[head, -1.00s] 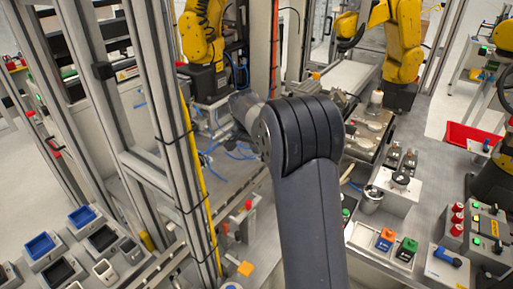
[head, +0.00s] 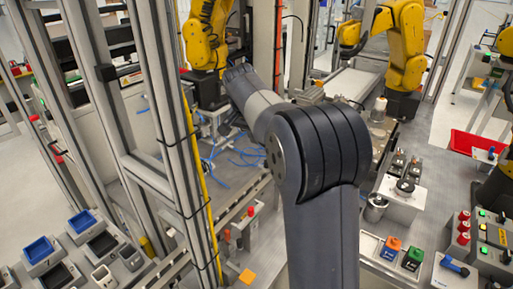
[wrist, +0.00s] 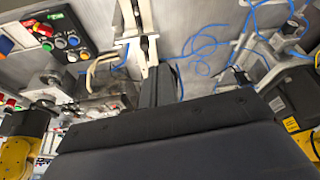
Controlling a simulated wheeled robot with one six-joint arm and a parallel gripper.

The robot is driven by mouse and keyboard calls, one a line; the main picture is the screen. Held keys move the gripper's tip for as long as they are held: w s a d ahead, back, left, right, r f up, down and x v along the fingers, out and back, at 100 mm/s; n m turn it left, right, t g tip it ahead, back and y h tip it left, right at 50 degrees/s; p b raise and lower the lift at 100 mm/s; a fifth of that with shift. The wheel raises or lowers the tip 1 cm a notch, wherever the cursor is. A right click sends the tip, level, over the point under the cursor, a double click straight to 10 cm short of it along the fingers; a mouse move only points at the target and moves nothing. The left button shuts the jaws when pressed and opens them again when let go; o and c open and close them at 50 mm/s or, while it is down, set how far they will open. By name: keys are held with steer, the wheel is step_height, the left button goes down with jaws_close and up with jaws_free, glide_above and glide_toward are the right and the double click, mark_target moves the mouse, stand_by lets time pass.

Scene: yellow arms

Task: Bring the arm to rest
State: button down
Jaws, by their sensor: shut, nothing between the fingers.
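My arm rises from the bottom of the head view, bends at a big dark joint and reaches away up and left, toward the foot of a yellow robot arm (head: 207,38). My fingers cannot be made out in the head view. In the wrist view my gripper (wrist: 161,75) shows as dark fingers close together beyond a wide dark body. It is shut and holds nothing. Beyond it are a grey metal surface and blue cables (wrist: 200,48).
A second yellow arm (head: 404,45) stands at the back right. Metal frame posts (head: 165,100) rise close on the left. A red tray (head: 475,143) and a silver can (head: 375,208) are to the right. The wrist view shows a button panel (wrist: 58,35) at upper left.

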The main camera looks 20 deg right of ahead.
steer(key=shift+v, duration=0.8)
steer(key=p+x, duration=0.1)
steer(key=x, duration=0.9)
steer(key=shift+d+f+p, duration=0.2)
steer(key=shift+p, duration=0.15)
steer(key=shift+w+a+f, duration=0.1)
